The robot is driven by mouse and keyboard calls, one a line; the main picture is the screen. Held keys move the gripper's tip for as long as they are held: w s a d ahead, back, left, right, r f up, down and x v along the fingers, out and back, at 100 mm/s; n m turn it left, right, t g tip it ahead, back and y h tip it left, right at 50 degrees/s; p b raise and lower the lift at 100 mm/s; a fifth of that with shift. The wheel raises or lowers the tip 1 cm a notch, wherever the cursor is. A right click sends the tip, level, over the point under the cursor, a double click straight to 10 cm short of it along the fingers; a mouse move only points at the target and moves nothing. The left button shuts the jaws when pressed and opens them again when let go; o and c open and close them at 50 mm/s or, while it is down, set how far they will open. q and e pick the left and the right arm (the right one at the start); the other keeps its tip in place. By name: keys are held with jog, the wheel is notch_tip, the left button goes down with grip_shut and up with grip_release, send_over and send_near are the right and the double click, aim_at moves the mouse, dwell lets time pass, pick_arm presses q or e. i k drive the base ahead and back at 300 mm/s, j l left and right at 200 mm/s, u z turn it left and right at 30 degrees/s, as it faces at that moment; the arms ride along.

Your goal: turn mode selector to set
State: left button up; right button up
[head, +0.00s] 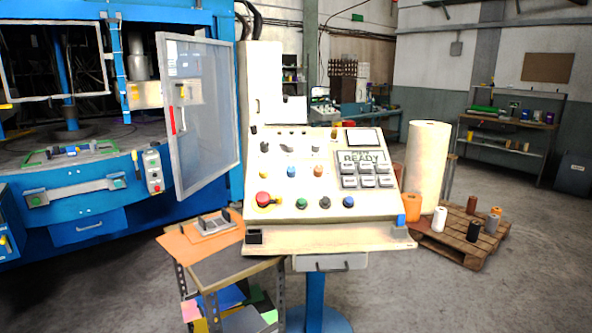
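The control console (325,228) stands in the middle of the head view on a blue post. Its sloped panel carries a top row of small dark selector knobs, with a left knob (265,147) and a right knob (315,149). Their labels are too small to read, so I cannot tell which one is the mode selector or where it points. Neither of my grippers is in view.
A red mushroom button (263,199) and several coloured buttons sit lower on the panel. A blue press (85,205) with an open clear door (203,110) is at left. A small cart (233,268) stands against the console's left front. A pallet (468,250) is at right.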

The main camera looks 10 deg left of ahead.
aim_at(264, 146)
jog(key=i+l+z, duration=0.2)
jog(key=i+l, duration=1.05)
